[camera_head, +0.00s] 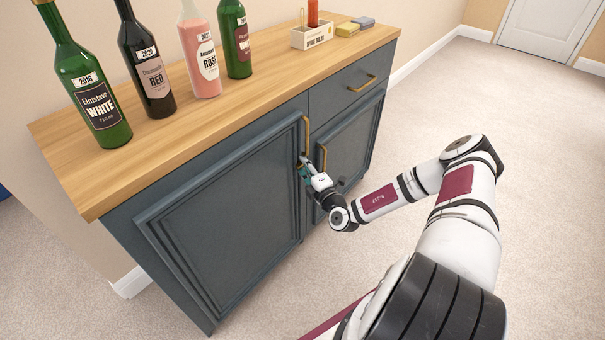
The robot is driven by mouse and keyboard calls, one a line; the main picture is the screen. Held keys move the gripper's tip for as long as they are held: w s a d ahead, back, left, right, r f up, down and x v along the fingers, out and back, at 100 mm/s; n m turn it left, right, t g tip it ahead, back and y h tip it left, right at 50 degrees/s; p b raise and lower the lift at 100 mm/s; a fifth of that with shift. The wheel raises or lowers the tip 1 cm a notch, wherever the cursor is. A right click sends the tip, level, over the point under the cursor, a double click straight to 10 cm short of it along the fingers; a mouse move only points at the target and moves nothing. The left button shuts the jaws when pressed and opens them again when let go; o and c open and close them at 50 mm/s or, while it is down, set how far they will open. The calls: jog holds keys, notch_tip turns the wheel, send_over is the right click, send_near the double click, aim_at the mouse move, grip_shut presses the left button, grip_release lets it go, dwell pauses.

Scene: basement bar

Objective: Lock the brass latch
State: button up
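The blue-grey cabinet (235,210) has two lower doors that look closed. A vertical brass handle (307,135) is on the left door near the seam, and another brass handle (324,157) is on the right door. My gripper (302,167) is at the left door's right edge, just below the left handle. A small brass-coloured bit shows at its tips. I cannot tell whether this is the latch or whether the gripper touches it. The fingers are too small to show if they are open. No latch is clearly visible; my gripper may hide it.
Several wine bottles (101,107) stand on the wooden top (170,138). A white box (311,37) and sponges (347,29) are at the far end. A drawer with a brass handle (362,84) is above the right door. The carpet (450,95) to the right is clear.

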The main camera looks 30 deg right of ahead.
jog(key=s+d+f+n+t+y+b, duration=0.2)
jog(key=s+f+n+y+b, duration=0.3)
jog(key=n, duration=0.6)
jog(key=s+d+n+t+y+b, duration=0.1)
jog(key=s+d+n+y+b, duration=0.15)
jog(key=s+n+b, duration=0.65)
jog(key=w+a+r+n+g+y+p, duration=0.2)
jog(key=a+r+n+g+y+p, duration=0.5)
jog(key=a+r+n+g+y, duration=0.55)
jog(key=s+a+r+n+g+h+p, duration=0.5)
jog(key=s+r+n+g+h+p, duration=0.2)
jog(key=r, duration=0.4)
jog(key=shift+s+a+r+n+g, duration=0.3)
jog(key=shift+s+n+g, duration=0.35)
jog(key=shift+n, duration=0.6)
